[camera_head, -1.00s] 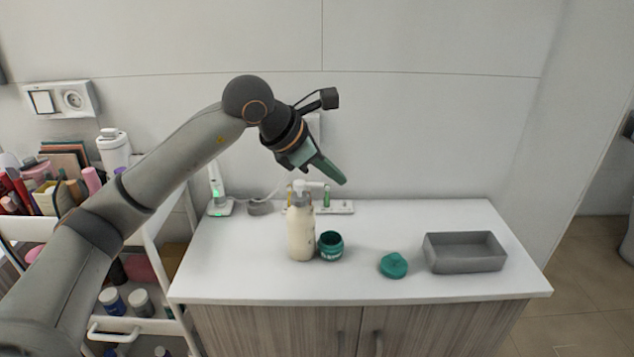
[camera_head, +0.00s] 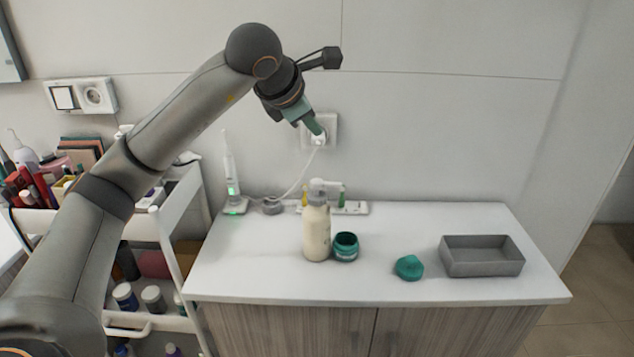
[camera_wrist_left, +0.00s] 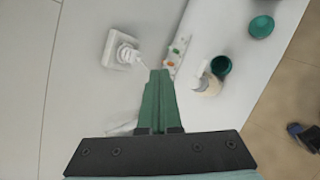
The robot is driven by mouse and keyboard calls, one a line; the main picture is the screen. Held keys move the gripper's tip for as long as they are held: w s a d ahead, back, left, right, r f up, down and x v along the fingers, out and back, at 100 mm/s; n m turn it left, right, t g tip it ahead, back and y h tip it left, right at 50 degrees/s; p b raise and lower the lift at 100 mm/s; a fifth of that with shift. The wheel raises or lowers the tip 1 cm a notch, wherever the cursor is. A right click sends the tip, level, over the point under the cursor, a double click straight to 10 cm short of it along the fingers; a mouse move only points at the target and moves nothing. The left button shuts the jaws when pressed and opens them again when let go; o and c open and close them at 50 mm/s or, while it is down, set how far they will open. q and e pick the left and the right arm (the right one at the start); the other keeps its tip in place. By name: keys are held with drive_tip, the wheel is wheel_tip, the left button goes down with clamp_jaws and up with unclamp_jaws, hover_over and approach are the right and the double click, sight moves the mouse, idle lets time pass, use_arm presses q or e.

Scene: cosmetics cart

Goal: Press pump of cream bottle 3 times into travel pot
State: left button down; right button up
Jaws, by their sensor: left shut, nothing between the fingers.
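The cream bottle (camera_head: 317,232) is cream-coloured with a pale pump head (camera_head: 318,188) and stands upright on the white counter. The travel pot (camera_head: 345,246) is a small teal jar, open at the top, just right of the bottle. Its teal lid (camera_head: 409,267) lies apart on the counter to the right. My left gripper (camera_head: 319,134) is shut and empty, up in the air above the bottle, in front of the wall socket. The left wrist view shows the closed green fingers (camera_wrist_left: 158,88), with the bottle (camera_wrist_left: 208,84) and pot (camera_wrist_left: 221,66) to their right. My right gripper is not in view.
A grey open tray (camera_head: 481,257) stands at the counter's right. An electric toothbrush (camera_head: 231,180) on a charger and a white strip (camera_head: 345,209) with small items stand at the back. A cosmetics cart (camera_head: 150,230) is at left. The counter's front is clear.

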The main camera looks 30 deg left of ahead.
use_arm(q)
drive_tip(key=b, duration=0.6)
hover_over(313, 183)
wheel_tip(313, 183, down, 7)
drive_tip(key=shift+f, duration=0.6)
idle(0.7)
drive_tip(key=shift+f+b, duration=0.15)
drive_tip(key=shift+b, duration=0.15)
drive_tip(key=shift+f, duration=0.3)
